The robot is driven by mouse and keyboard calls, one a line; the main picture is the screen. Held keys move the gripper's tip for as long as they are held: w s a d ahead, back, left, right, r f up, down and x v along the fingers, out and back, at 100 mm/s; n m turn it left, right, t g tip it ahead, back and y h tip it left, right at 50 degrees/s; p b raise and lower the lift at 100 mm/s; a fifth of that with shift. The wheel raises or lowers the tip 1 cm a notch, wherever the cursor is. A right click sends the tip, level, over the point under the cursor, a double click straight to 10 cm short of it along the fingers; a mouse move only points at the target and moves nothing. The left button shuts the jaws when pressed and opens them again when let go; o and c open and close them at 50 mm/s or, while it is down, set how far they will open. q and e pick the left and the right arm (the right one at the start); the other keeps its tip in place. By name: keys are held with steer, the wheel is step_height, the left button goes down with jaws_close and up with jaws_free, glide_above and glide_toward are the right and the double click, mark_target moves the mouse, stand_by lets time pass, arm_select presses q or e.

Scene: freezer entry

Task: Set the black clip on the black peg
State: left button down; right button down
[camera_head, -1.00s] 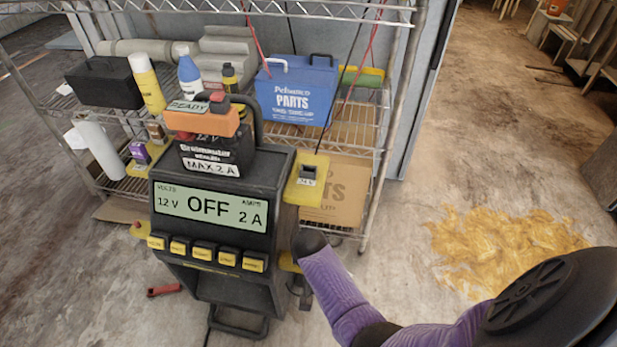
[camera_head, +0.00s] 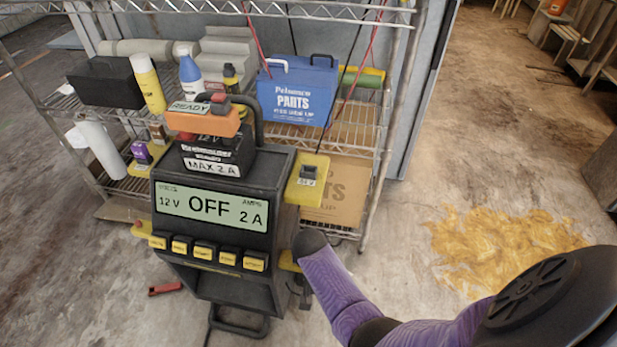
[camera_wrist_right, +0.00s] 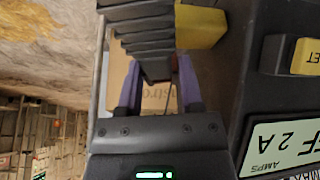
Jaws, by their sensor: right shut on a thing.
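The black clip (camera_wrist_right: 150,40) shows in the right wrist view as a dark ribbed body. My right gripper (camera_wrist_right: 157,78) is shut on it, with a purple finger on each side. In the head view my purple right arm reaches to the right side of the black charger (camera_head: 210,240), and its dark end covers the fingers. A yellow bracket (camera_head: 288,260) sticks out there, close to the gripper; its yellow block also shows beside the clip in the wrist view (camera_wrist_right: 200,25). I cannot make out the black peg clearly. My left gripper is not in view.
The charger display (camera_head: 210,208) reads OFF. A battery (camera_head: 218,155) and an orange block (camera_head: 205,122) sit on top. A yellow plate with a black part (camera_head: 308,172) is at its upper right. A red clip (camera_head: 165,289) lies on the floor. A wire shelf (camera_head: 350,135) stands behind.

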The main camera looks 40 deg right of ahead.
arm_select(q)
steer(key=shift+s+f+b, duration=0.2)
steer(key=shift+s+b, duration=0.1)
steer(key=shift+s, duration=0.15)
arm_select(e)
steer(key=shift+f, duration=0.45)
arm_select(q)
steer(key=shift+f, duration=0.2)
arm_select(e)
steer(key=shift+f, duration=0.3)
steer(key=shift+f+b, duration=0.25)
steer(key=shift+b, duration=0.15)
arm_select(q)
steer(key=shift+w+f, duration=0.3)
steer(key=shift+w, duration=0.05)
arm_select(e)
steer(key=shift+f, duration=0.1)
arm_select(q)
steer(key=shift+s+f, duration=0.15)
arm_select(e)
steer(key=shift+f, duration=0.3)
steer(key=c, duration=0.6)
jaws_free()
steer(key=o, duration=0.4)
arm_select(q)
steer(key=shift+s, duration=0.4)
arm_select(e)
steer(key=shift+o, duration=0.2)
